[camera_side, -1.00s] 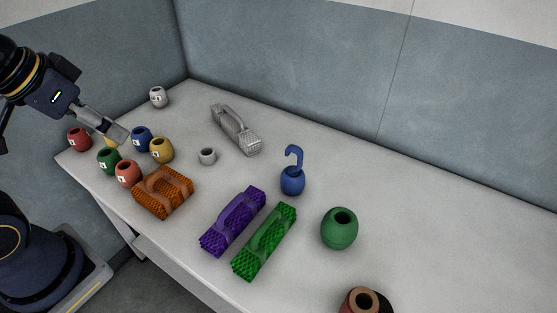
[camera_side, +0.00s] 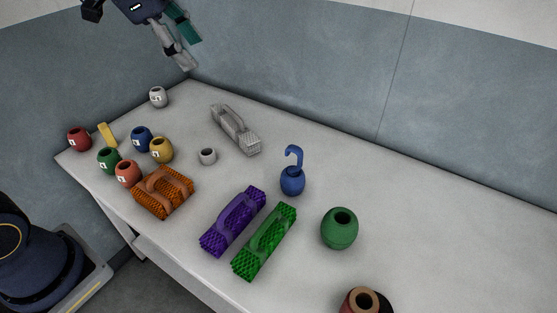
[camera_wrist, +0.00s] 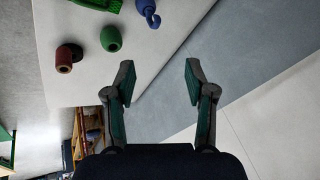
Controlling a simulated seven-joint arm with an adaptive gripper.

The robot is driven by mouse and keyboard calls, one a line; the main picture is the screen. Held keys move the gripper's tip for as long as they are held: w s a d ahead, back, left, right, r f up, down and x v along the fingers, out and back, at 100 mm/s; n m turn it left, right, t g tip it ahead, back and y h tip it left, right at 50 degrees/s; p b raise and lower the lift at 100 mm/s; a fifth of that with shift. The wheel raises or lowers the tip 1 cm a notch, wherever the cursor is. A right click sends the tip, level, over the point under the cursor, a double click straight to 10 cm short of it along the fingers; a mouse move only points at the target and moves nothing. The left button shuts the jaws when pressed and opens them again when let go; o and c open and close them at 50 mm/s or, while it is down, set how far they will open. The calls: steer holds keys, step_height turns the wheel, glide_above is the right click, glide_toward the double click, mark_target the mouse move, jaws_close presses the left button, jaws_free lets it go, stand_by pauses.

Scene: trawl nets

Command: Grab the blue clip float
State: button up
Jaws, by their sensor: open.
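The blue clip float (camera_side: 292,181) stands upright near the middle of the table, a round blue body with a hook on top. It also shows at the top of the wrist view (camera_wrist: 147,7), partly cut off by the frame's edge. My gripper (camera_side: 192,54) is high above the far left part of the table, well away from the float. In the wrist view my gripper (camera_wrist: 160,82) has its two fingers wide apart with nothing between them.

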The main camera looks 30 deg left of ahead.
steer(key=w+d+f+m+g+h, duration=0.1)
steer(key=w+d+f+m, duration=0.2)
steer(key=w, duration=0.6)
steer(key=g+h, duration=0.2)
steer(key=g, duration=0.1)
glide_above(295, 167)
steer(key=s+a, duration=0.1)
steer(key=a, duration=0.3)
step_height(295, 167, down, 24)
steer(key=shift+s+a+x, duration=0.1)
steer(key=shift+x, duration=1.45)
steer(key=shift+s+a+x, duration=0.1)
steer(key=shift+x, duration=1.45)
steer(key=shift+f, duration=0.1)
jaws_close()
